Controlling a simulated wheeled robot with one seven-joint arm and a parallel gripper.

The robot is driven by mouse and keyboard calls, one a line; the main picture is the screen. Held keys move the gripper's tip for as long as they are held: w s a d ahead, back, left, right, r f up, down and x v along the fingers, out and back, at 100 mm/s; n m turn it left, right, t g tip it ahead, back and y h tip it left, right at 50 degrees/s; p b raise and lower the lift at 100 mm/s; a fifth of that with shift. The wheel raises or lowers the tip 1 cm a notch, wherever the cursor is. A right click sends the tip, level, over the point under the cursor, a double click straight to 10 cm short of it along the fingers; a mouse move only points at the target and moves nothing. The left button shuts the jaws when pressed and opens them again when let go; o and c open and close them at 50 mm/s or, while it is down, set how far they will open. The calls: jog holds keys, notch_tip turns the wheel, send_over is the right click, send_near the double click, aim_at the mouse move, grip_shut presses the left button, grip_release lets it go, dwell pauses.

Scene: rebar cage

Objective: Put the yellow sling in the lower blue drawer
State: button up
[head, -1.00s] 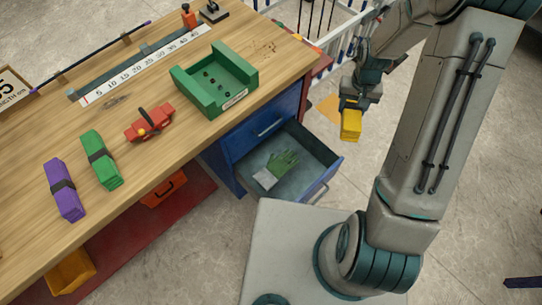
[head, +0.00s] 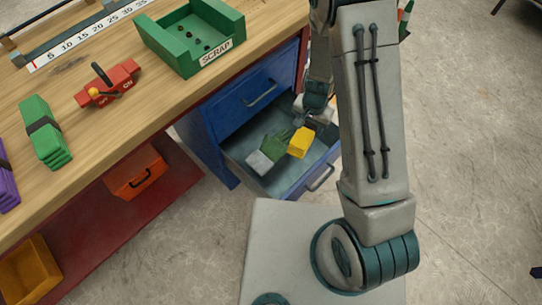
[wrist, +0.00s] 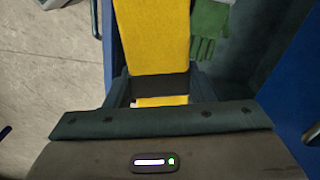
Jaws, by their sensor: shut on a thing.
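The yellow sling (head: 299,143) is a folded yellow bundle held in my gripper (head: 309,122). In the wrist view the sling (wrist: 155,35) stretches away from the jaws, with a dark band around it at the jaws. My gripper is shut on it. In the head view it is over the open lower blue drawer (head: 320,177); I cannot tell its exact height above the floor of the drawer. Green gloves (head: 268,151) with a pale cuff lie inside the drawer. They also show in the wrist view (wrist: 207,25), beside the sling. My arm hides the drawer's right part.
The upper blue drawer (head: 262,95) is shut above the open one. On the workbench (head: 103,134) are a green scrap tray (head: 210,60), a red tool (head: 108,85), a green sling (head: 43,133) and a purple sling (head: 6,180).

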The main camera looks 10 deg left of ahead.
aim_at(295, 171)
jog(key=shift+s+a+f+m+b, duration=0.45)
jog(key=shift+f+b, duration=2.25)
jog(key=shift+f, duration=1.45)
jog(key=shift+s+a+f+m+b, duration=0.2)
jog(key=shift+s+f+m+b, duration=0.35)
jog(key=shift+f+b, duration=2.9)
jog(key=shift+s+a+f+m+b, duration=0.45)
jog(key=shift+f+b, duration=1.45)
jog(key=shift+f, duration=3)
jog(key=shift+d+f, duration=0.1)
jog(key=shift+f, duration=0.05)
jog(key=o, duration=1.5)
